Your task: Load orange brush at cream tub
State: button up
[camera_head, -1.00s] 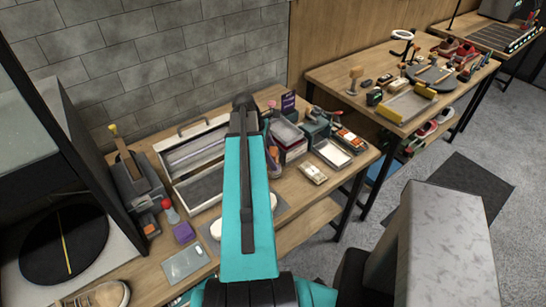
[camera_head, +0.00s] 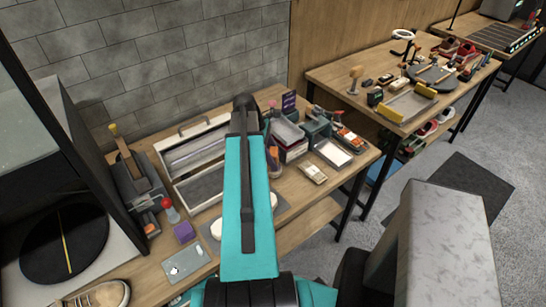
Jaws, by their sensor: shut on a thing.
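My teal arm (camera_head: 246,215) rises through the middle of the view, with its dark joint (camera_head: 245,102) at the far end. My gripper is hidden behind the arm, so neither its fingers nor anything held in them shows. A small orange and dark thing (camera_head: 275,157) shows just right of the arm; I cannot tell whether it is the orange brush. I cannot pick out the cream tub for sure. An open pale tray (camera_head: 333,153) stands at the bench's right end.
A long pale open case (camera_head: 203,190) lies left of the arm. A grey holder (camera_head: 137,182), a red-capped bottle (camera_head: 170,211) and a purple block (camera_head: 184,232) stand further left. A second table (camera_head: 330,80) with tools is at the right.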

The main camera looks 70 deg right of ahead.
aim_at(275, 151)
jog(key=shift+a+f, duration=0.1)
jog(key=shift+f, duration=0.4)
dwell(2.5)
jog(key=shift+r+p, duration=1.9)
jog(key=shift+r, duration=1.7)
jog(key=shift+s, duration=0.15)
